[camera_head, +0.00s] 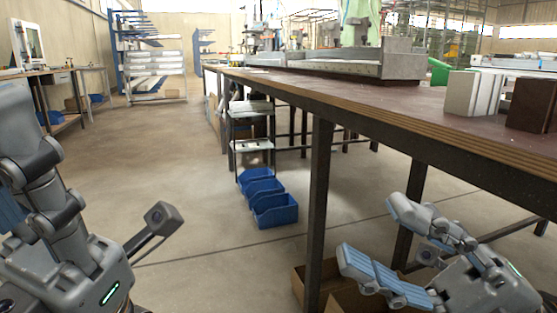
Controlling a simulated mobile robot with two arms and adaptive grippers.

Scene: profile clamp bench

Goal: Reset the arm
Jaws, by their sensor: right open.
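My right gripper (370,226) is at the lower right, below the edge of the workbench. Its two blue-padded fingers are spread apart with nothing between them. My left arm comes in from the left, and my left gripper (152,232) is at the lower left over the floor. Only one dark finger of it shows clearly, so its opening cannot be judged. No object shows in either gripper.
The workbench (470,150) runs along the right, with a dark leg (319,190) near my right gripper. Cardboard boxes (335,296) stand beneath it. Blue bins (275,209) sit on the floor. A white block (471,93) and a brown block (533,104) stand on top. Floor at centre-left is clear.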

